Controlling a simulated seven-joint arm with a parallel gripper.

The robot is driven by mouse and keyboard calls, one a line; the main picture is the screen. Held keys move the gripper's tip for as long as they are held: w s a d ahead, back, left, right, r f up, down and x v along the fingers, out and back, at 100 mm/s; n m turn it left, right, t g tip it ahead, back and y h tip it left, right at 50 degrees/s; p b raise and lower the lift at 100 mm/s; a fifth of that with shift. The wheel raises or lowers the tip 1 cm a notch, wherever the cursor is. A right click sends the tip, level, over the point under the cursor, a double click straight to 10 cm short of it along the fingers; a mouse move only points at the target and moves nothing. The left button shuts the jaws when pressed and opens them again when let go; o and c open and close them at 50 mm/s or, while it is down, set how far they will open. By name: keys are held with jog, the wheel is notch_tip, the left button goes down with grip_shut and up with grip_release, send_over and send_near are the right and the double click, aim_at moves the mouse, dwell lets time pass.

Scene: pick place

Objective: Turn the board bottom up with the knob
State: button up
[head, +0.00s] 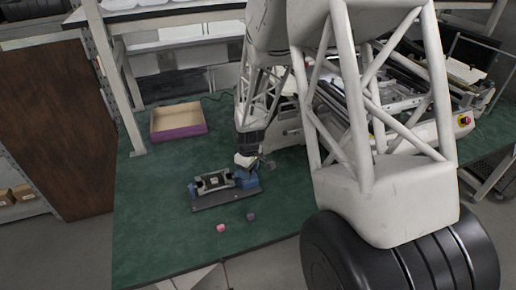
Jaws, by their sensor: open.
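The board (214,180) is a small dark piece with a pale frame, held in a blue and grey fixture (226,198) on the green table. Its face is too small to read. The knob cannot be told apart clearly; a blue block (246,181) sits at the fixture's right end. My gripper (247,172) is at the end of my arm, just above and beside that right end. Its fingers are small and partly hidden, and I cannot tell whether they touch the fixture. It is open.
A pink cube (221,228) and a dark purple cube (250,216) lie in front of the fixture. An open tray with a purple front (179,121) stands at the back left. A machine with rails (420,90) stands at the right. The table's left front is clear.

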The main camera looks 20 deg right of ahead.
jog(key=n, duration=0.5)
notch_tip(320, 180, up, 8)
jog(key=shift+r, duration=0.15)
jog(key=s+a+r+m+t, duration=0.1)
jog(key=s+a+r+m, duration=0.2)
jog(key=s+r, duration=1.4)
jog(key=shift+s+a+m+t, duration=0.25)
jog(key=shift+s+m, duration=0.35)
jog(key=shift+m, duration=1.7)
jog(key=shift+r, duration=0.1)
jog(key=s+r+m, duration=0.2)
jog(key=s, duration=0.5)
jog(key=s+a+r+m+t, duration=0.1)
jog(key=s+r+m, duration=0.1)
jog(key=s, duration=0.5)
jog(key=shift+s+a+r+m, duration=0.15)
jog(key=shift+r+m, duration=0.05)
jog(key=shift+m, duration=0.4)
